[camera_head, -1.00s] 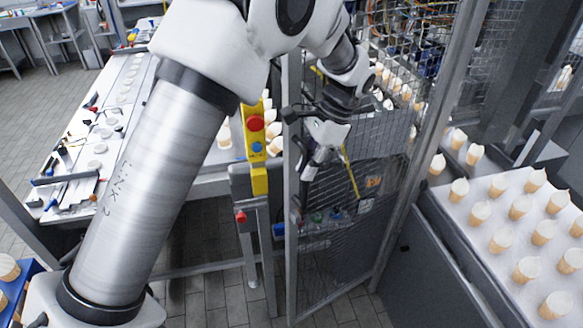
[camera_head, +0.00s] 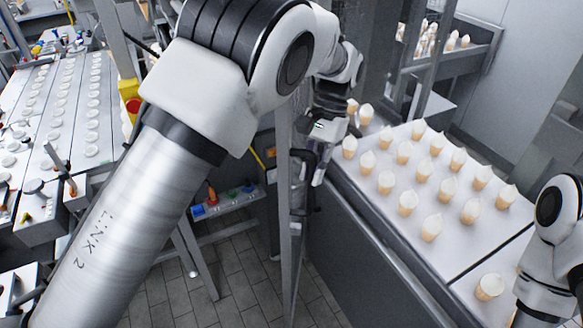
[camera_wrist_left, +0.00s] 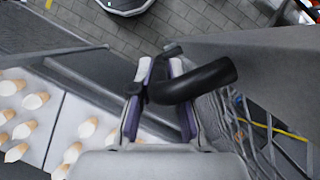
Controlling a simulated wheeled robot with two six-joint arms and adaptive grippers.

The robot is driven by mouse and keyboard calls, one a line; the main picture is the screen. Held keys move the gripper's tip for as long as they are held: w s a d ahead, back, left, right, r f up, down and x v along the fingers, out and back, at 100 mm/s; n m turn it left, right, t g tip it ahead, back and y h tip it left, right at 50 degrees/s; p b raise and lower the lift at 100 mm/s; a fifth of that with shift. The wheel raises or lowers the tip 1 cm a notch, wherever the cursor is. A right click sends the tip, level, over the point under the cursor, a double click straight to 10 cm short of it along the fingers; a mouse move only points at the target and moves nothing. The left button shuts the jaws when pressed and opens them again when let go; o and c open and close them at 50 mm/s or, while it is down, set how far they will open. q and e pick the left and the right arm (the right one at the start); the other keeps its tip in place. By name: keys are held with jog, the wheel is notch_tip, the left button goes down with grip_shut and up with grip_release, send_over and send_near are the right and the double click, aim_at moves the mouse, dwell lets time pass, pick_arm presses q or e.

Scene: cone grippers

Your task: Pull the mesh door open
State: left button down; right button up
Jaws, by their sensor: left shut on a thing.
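The mesh door (camera_head: 287,235) shows almost edge-on in the head view, as a narrow grey upright frame beside the conveyor's side panel. My left gripper (camera_head: 318,168) is at the door's near side, partly hidden by its own wrist. In the left wrist view, my left gripper (camera_wrist_left: 162,78) is shut on the door's black curved handle (camera_wrist_left: 208,82). The door's grey frame (camera_wrist_left: 250,50) and wire mesh (camera_wrist_left: 250,130) lie to the right of the fingers. My right gripper is out of view; only part of my right arm shows at the right edge.
A white conveyor (camera_head: 395,205) with several ice cream cones stands right of the door, its dark side panel (camera_head: 350,255) close by. At left are a table of white discs (camera_head: 60,110) and a yellow control box (camera_head: 130,100). Tiled floor (camera_head: 235,275) is clear below.

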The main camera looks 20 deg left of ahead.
pick_arm(q)
jog(key=shift+w+d+r, duration=0.1)
jog(key=shift+w+d, duration=0.1)
jog(key=shift+d, duration=0.35)
jog(key=shift+a, duration=0.1)
jog(key=c, duration=1.1)
grip_release()
jog(key=shift+c, duration=0.2)
jog(key=v, duration=1.2)
